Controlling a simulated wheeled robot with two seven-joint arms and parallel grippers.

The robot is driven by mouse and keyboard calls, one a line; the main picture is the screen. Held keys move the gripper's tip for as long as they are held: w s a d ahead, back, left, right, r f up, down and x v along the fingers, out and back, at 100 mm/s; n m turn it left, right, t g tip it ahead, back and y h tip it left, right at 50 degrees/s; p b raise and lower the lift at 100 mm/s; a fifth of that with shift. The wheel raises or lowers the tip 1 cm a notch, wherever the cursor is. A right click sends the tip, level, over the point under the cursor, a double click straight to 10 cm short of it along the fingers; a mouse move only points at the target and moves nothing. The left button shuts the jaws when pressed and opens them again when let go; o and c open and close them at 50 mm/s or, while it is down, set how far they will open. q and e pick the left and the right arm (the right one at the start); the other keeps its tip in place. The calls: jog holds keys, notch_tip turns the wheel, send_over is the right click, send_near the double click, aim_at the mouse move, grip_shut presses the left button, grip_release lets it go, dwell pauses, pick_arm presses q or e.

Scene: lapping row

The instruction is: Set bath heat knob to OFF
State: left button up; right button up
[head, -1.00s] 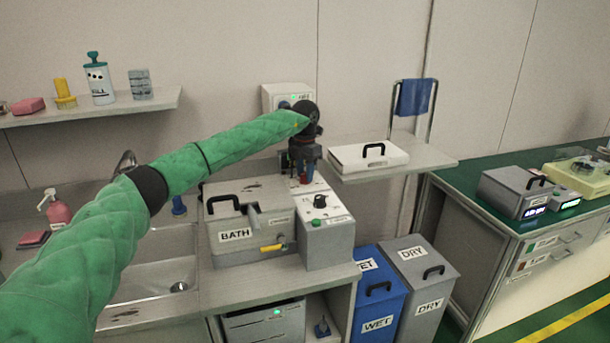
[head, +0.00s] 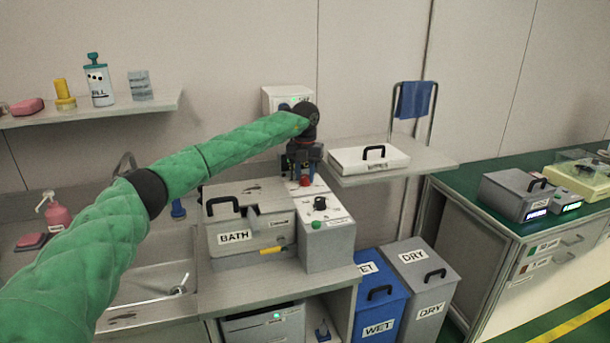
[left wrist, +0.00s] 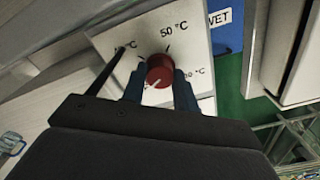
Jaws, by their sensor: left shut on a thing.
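The red heat knob (left wrist: 159,70) shows in the left wrist view on a white panel with temperature marks; "50 °C" (left wrist: 174,30) is readable above it, other labels are partly covered. A white line on the knob points down and slightly left in that view. My left gripper (left wrist: 160,83) is shut on the knob, one blue finger on each side. In the head view the gripper (head: 304,174) reaches down onto the red knob (head: 305,181) at the back of the control box beside the grey BATH unit (head: 235,237). No OFF mark is readable. My right gripper is not in view.
The control box also has a black knob (head: 319,203) and a green button (head: 316,224). A white lidded case (head: 369,160) sits on a shelf at right. The blue WET bin (head: 378,300) and grey DRY bin (head: 422,282) stand below. A sink is at left.

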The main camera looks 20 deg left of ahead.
pick_arm(q)
jog(key=shift+r, duration=0.2)
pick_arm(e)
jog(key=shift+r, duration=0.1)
pick_arm(q)
jog(key=o, duration=0.7)
jog(key=shift+o, duration=1.3)
jog(key=shift+f, duration=0.1)
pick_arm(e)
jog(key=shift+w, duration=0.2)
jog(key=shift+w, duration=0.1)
